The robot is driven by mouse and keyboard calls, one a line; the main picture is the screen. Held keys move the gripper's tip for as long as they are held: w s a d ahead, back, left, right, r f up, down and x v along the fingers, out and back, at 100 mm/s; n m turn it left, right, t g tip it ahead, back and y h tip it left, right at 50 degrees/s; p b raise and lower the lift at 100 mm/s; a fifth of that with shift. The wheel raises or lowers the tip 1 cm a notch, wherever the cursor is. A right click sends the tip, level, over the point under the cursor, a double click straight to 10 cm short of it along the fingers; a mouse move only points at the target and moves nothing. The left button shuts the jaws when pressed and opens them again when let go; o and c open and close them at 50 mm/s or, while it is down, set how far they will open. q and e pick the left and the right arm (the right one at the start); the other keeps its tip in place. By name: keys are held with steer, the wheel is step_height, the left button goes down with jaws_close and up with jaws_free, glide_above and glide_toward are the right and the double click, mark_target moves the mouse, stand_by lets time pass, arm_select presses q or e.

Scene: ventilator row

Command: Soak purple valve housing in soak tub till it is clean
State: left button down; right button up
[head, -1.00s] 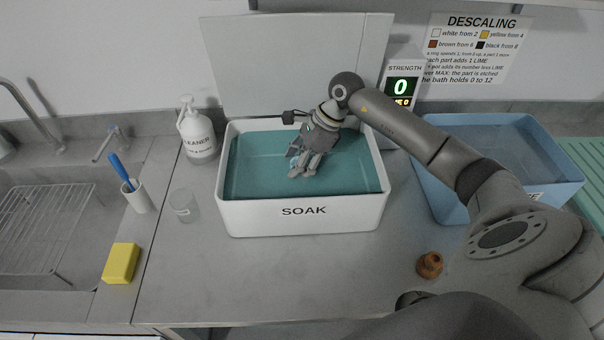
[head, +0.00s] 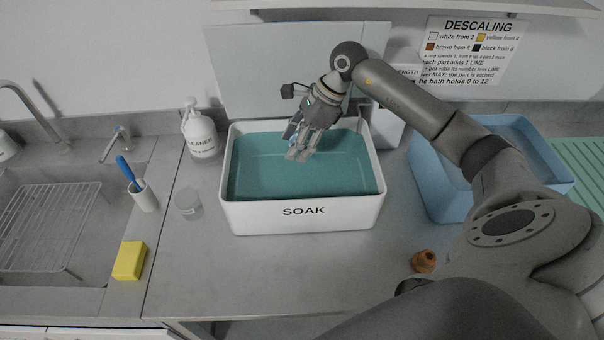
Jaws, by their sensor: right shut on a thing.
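The white soak tub (head: 303,212), labelled SOAK, stands on the counter and holds teal liquid. My right gripper (head: 300,152) reaches in from the right and points down over the back middle of the tub. It is shut on a part mostly hidden by the fingers; only a small bluish patch shows beside them. I cannot tell the part's shape or how clean it is. The fingertips look to be above the liquid. No purple valve housing shows clearly anywhere. My left gripper is not in view.
An orange-brown part (head: 423,261) sits on the counter right of the tub. A blue tub (head: 432,200) is behind my right arm. Left are a cleaner bottle (head: 202,138), a clear cup (head: 188,203), a yellow sponge (head: 129,261) and a brush holder (head: 144,198).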

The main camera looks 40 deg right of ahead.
steer(key=shift+r+p, duration=1)
steer(key=shift+r, duration=1.25)
steer(key=shift+r, duration=0.1)
stand_by(0.4)
steer(key=shift+r+p, duration=1)
steer(key=shift+r, duration=0.95)
